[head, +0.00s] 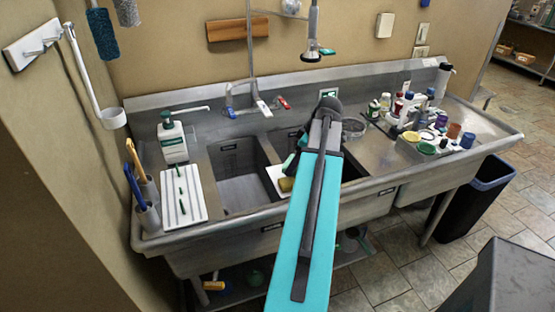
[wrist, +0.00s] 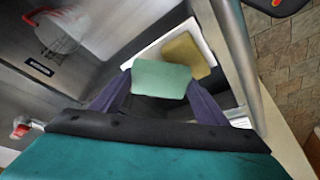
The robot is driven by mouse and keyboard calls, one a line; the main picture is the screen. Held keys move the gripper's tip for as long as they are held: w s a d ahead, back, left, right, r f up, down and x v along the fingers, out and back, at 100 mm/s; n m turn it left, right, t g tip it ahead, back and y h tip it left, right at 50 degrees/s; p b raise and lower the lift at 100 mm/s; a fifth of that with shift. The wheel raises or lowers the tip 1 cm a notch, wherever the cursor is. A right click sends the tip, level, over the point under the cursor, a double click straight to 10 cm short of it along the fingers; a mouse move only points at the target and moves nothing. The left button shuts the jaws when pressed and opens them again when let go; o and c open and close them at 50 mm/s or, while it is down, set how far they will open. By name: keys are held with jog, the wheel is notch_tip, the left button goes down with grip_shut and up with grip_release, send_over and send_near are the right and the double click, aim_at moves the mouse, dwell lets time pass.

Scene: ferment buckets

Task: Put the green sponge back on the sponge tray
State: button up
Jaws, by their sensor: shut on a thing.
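The green sponge (wrist: 161,79) is held between the two dark fingers of my gripper (wrist: 158,88) in the wrist view. Just beyond it is a small white tray (wrist: 152,54) with a yellow-brown sponge (wrist: 190,56) on it. The held sponge overlaps the tray's near part in this view, and I cannot tell the height between them. In the head view the white tray (head: 273,172) sits by the divider between the sink basins, with the yellow-brown sponge (head: 286,184) on it. My arm hides part of the tray and most of my gripper there.
A ribbed white rack (head: 196,206) and a soap bottle (head: 173,140) stand on the left drainboard. Several bottles and jars (head: 425,125) crowd the right drainboard. The faucet (head: 245,97) rises behind the basins. The left basin (head: 240,185) looks empty.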

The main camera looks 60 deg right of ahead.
aim_at(288, 159)
jog(key=w, duration=0.2)
jog(key=w+p, duration=0.1)
jog(key=w, duration=0.2)
jog(key=w+p, duration=0.1)
jog(key=w, duration=0.2)
jog(key=shift+a+f, duration=0.15)
jog(key=shift+f, duration=0.25)
jog(key=shift+f+p, duration=0.1)
jog(key=shift+p, duration=0.2)
jog(key=shift+f+p, duration=0.8)
jog(key=shift+f, duration=0.85)
jog(key=shift+f, duration=0.15)
jog(key=o, duration=1.1)
jog(key=shift+r, duration=0.25)
jog(key=shift+b+v, duration=1.65)
jog(key=shift+v, duration=4.25)
